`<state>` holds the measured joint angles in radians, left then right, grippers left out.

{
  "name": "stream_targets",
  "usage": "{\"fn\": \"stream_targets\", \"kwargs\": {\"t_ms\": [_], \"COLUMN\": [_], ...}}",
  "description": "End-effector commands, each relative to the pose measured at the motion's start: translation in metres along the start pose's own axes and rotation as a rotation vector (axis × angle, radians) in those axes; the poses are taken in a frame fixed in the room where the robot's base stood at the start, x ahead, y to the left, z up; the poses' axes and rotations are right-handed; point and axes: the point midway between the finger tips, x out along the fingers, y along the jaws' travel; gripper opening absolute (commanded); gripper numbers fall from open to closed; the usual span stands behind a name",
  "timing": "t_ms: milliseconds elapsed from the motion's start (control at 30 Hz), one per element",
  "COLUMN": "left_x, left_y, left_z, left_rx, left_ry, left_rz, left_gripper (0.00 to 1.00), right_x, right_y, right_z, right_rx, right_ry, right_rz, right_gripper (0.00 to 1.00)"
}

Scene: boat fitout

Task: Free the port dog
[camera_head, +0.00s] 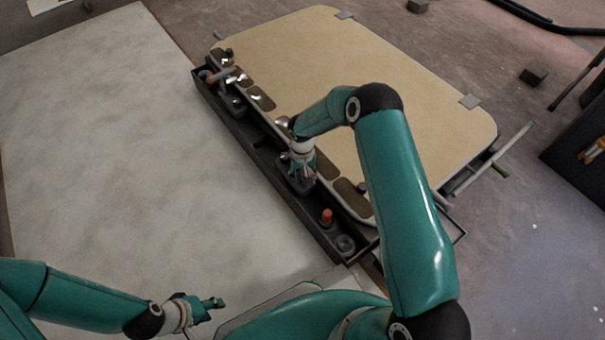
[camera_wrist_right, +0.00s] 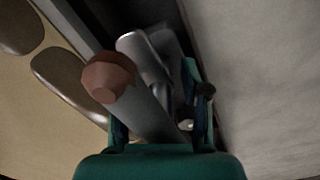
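The tan hatch panel (camera_head: 400,70) lies in the middle, with a dark frame strip (camera_head: 270,160) along its left edge. At the strip's far end is a dog with a grey lever (camera_head: 224,74) and a reddish tip. My right gripper (camera_head: 302,172) points down over the strip's nearer half. In the right wrist view a grey lever (camera_wrist_right: 152,118) with a red-brown knob (camera_wrist_right: 108,78) lies between the fingers of my right gripper (camera_wrist_right: 160,120). Finger contact is hidden. A red-orange knob (camera_head: 327,215) shows near the strip's near end. My left gripper (camera_head: 210,308) is empty at bottom left, fingers apart.
A large pale board (camera_head: 110,140) lies clear to the left. My right arm crosses above the panel. A grey bar (camera_head: 500,160) sticks out at the panel's right corner. Dark blocks (camera_head: 534,75) and a dark box (camera_head: 575,150) stand on the right.

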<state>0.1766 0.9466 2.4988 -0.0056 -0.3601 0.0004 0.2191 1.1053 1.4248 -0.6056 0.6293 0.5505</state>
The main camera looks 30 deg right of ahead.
Motion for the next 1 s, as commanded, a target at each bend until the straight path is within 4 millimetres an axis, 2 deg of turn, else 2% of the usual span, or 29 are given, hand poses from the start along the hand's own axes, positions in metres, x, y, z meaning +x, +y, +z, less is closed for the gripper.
{"fn": "stream_targets", "kwargs": {"t_ms": [267, 700, 1000], "left_x": [-0.001, 0.0, 0.0], "left_y": [0.0, 0.0, 0.0], "left_z": [0.0, 0.0, 0.0], "left_rx": [0.0, 0.0, 0.0], "left_ry": [0.0, 0.0, 0.0], "left_rz": [0.0, 0.0, 0.0], "left_gripper": [0.4, 0.4, 0.4], "right_x": [-0.008, -0.066, -0.079], "right_y": [0.0, 0.0, 0.0], "right_z": [-0.002, -0.002, 0.0], "right_rx": [-0.001, -0.001, -0.001], "right_ry": [0.006, 0.004, -0.001], "right_rz": [0.0, 0.0, 0.0], "right_gripper": [0.46, 0.46, 0.46]}}
